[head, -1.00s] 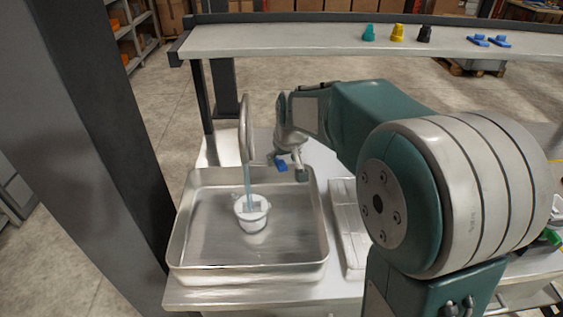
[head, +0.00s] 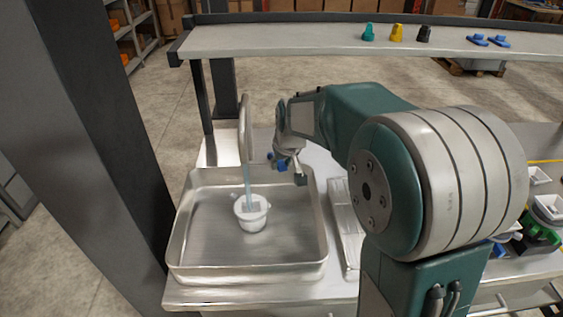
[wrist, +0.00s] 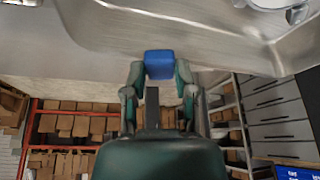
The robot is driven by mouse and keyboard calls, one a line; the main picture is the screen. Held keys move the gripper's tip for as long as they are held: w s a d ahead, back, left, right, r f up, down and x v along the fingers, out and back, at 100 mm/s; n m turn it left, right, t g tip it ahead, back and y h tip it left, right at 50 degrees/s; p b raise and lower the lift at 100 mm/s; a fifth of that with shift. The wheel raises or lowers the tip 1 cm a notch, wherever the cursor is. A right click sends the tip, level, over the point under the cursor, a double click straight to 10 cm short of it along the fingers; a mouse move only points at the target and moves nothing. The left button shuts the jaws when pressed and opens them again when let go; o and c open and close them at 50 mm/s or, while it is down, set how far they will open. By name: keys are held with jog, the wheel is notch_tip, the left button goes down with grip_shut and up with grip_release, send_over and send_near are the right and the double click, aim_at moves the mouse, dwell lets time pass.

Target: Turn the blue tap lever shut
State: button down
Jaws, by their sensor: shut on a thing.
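The blue tap lever (head: 282,164) is beside the tap, over the basin's back edge. In the wrist view the lever's blue end (wrist: 159,64) sits between the two fingertips of my gripper (wrist: 159,76), which is shut on it. In the head view my gripper (head: 287,168) partly hides the lever. The curved metal tap spout (head: 246,125) rises at the left. A pale blue water stream (head: 247,186) runs from it into a white cup (head: 252,221) in the basin.
The metal basin (head: 200,258) stands on the bench. A ribbed metal tray (head: 345,228) lies to its right. A shelf above (head: 290,40) holds green, yellow and black caps (head: 396,33) and blue pieces (head: 488,40). Small white bins (head: 545,207) are at far right.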

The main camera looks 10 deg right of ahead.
jog(key=shift+d, duration=0.15)
jog(key=w+d+n+g+y, duration=0.3)
jog(key=w+d+n, duration=0.4)
jog(key=n, duration=0.7)
jog(key=shift+d+f+g+y, duration=0.15)
jog(key=shift+d+g+y, duration=0.05)
jog(key=shift+g+y, duration=0.2)
jog(key=shift+w+n, duration=0.1)
jog(key=shift+n, duration=0.2)
jog(key=shift+c, duration=2)
grip_release()
